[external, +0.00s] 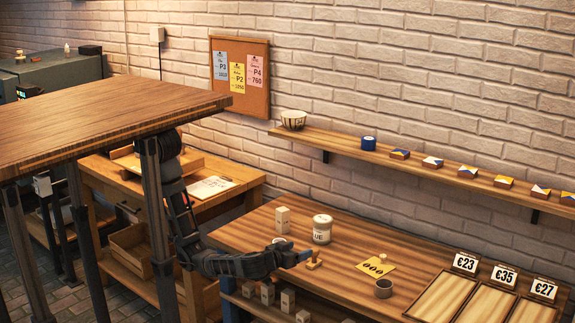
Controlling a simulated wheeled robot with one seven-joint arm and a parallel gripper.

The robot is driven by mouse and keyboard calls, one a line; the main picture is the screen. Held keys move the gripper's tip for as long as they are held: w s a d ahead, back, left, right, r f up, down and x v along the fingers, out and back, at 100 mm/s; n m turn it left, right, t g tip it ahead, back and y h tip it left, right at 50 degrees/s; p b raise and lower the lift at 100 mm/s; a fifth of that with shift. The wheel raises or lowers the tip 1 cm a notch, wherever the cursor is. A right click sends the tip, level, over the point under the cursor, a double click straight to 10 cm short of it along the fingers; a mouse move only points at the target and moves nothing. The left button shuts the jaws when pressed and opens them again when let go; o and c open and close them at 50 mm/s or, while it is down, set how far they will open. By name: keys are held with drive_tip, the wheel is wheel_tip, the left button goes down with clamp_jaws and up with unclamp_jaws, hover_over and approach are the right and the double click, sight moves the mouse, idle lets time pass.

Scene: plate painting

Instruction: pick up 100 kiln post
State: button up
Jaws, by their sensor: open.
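My gripper (304,256) is at the end of my arm, low over the front edge of the wooden worktable (350,285). It is open, and its fingers are small and dark here. A small wooden stamp-like object (314,262) stands right by the fingertips; I cannot tell whether they touch. Several pale upright blocks that look like kiln posts stand on the lower shelf, such as one post (267,293) and another post (288,300), below my gripper. A taller pale block (282,221) with a dark mark stands on the tabletop behind my forearm. No 100 label is readable.
A white jar (322,230), a yellow card (375,267) and a grey cup (383,288) stand or lie on the worktable. Priced trays (487,302) fill its right end. A wall shelf (450,173) holds a bowl and small boxes. A high wooden tabletop (90,120) is at left.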

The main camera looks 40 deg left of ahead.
wheel_tip(320, 180, up, 5)
drive_tip(key=m+g+h+p, duration=0.2)
drive_tip(key=g+h+p, duration=0.1)
drive_tip(key=p, duration=0.1)
approach(286, 213)
drive_tip(key=w+r, duration=0.3)
drive_tip(key=w, duration=0.1)
drive_tip(key=f, duration=0.2)
drive_tip(key=a+f, duration=0.1)
drive_tip(key=f, duration=0.1)
drive_tip(key=shift+f, duration=0.3)
drive_tip(key=shift+w+f, duration=0.15)
drive_tip(key=shift+f, duration=0.05)
drive_tip(key=shift+p+x, duration=0.7)
drive_tip(key=shift+x, duration=3.1)
